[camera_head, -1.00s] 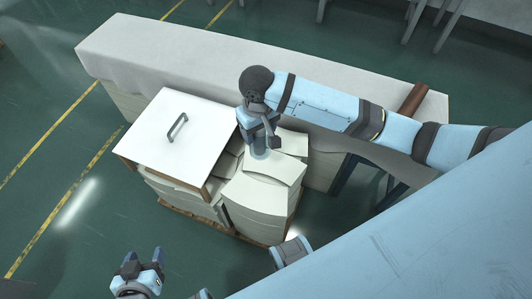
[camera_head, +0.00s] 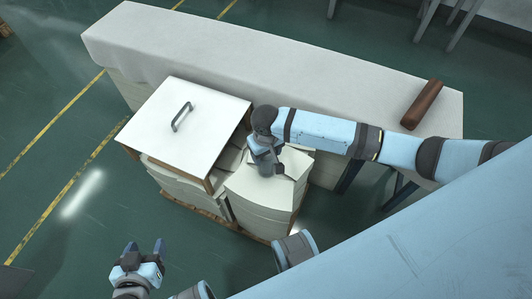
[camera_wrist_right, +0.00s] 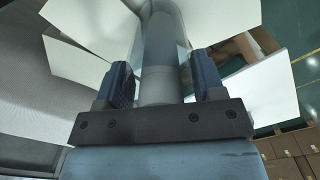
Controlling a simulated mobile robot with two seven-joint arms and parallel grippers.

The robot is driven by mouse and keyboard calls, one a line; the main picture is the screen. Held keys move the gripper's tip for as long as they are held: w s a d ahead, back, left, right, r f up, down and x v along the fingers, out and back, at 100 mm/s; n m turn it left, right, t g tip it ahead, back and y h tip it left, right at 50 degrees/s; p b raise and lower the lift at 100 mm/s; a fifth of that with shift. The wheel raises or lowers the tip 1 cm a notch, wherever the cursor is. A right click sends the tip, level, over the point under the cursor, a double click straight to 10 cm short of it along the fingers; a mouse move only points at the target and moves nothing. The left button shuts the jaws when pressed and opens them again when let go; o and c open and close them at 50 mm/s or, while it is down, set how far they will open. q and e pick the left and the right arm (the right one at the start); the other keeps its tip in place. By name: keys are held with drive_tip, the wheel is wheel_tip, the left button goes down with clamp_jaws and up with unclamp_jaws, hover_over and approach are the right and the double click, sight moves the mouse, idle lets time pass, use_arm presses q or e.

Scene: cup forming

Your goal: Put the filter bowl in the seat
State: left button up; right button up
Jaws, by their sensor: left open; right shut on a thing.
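The filter bowl is a clear cylinder with a grey core; it shows in the right wrist view (camera_wrist_right: 160,55). My right gripper (camera_wrist_right: 162,85) is shut on it, with one finger on each side. In the head view my right gripper (camera_head: 268,166) hangs over the front stack of white sheets, and the bowl is mostly hidden there. I cannot make out the seat in either view. My left gripper (camera_head: 144,254) is open and empty, low over the floor at the bottom left.
White sheet stacks (camera_head: 258,198) stand on a pallet under my right gripper. A white panel with a grey handle (camera_head: 190,112) lies beside them. Green floor is free at left.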

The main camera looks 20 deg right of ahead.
drive_tip(key=o, duration=1.1)
drive_tip(key=shift+o, duration=0.4)
